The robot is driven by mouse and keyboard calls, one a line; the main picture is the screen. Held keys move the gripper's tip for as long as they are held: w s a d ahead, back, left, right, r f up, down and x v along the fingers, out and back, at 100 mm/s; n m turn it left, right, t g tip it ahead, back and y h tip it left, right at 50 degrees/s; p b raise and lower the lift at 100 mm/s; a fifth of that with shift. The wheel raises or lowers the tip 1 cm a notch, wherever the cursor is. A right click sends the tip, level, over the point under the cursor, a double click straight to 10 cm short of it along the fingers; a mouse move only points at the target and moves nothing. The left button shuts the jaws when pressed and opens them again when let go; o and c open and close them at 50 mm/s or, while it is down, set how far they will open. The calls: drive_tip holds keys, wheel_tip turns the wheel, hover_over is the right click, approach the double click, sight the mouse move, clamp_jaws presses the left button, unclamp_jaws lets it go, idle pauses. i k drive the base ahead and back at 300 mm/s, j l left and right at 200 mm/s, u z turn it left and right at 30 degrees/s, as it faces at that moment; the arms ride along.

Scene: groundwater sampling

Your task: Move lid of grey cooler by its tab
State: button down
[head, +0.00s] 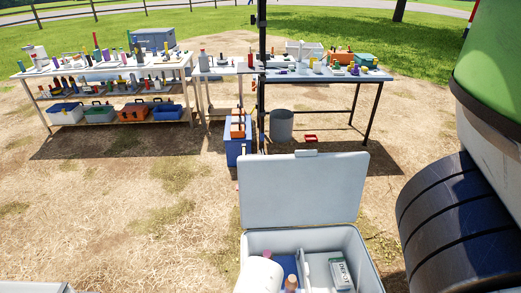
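The grey cooler (364,262) stands open at the bottom centre, its front cut off by the frame edge. Its lid (302,190) stands up nearly vertical at the back of the box, inner face towards me. A small tab (306,153) sticks up at the middle of the lid's top edge. Inside the cooler are a white labelled box (341,272), a blue item (287,264) and a bottle with an orange-brown cap (292,282). A white rounded cylinder (259,276) covers its left part. My gripper is not in view.
A large green, white and black body (462,225) fills the right side, close to the cooler. Behind the lid stand a blue bin (238,150) and tables (325,76) crowded with bottles and cases. Dry grass left of the cooler is clear.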

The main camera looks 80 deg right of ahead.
sight(304, 187)
drive_tip(key=z, duration=1.85)
drive_tip(key=i+l, duration=0.1)
drive_tip(key=l, duration=1.1)
drive_tip(key=i+l, duration=0.15)
drive_tip(key=l, duration=0.15)
drive_tip(key=i+l, duration=0.15)
drive_tip(key=l, duration=0.15)
drive_tip(key=i+l, duration=0.1)
drive_tip(key=l, duration=0.15)
drive_tip(key=u, duration=0.05)
